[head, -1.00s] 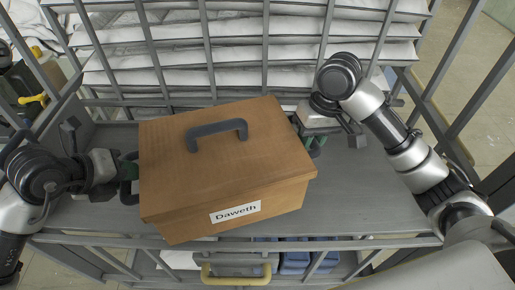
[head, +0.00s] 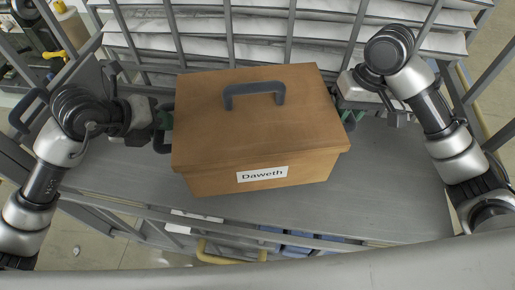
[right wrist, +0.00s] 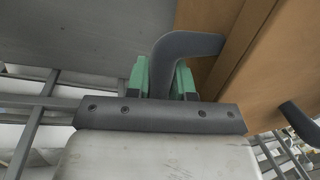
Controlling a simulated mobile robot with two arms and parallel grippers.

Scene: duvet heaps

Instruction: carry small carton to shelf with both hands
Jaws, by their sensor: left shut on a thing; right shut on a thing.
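The small carton, a brown wood-coloured box labelled "Daweth" (head: 262,123), is in the middle of the head view, with a dark handle on its lid. It is over a grey shelf board (head: 250,208); I cannot tell whether it touches the board. My left gripper (head: 162,127) is at its left side, shut on a side handle mostly hidden there. My right gripper (head: 346,116) is at its right side. In the right wrist view, the green fingers of the right gripper (right wrist: 163,80) are shut around a dark side handle (right wrist: 186,46) of the carton.
Grey bars (head: 230,35) stand behind the carton, with white folded bedding (head: 290,28) stacked beyond them. A lower level under the board's front edge holds blue things (head: 300,243) and a yellow handle (head: 225,252). Bare board shows left and right of the carton.

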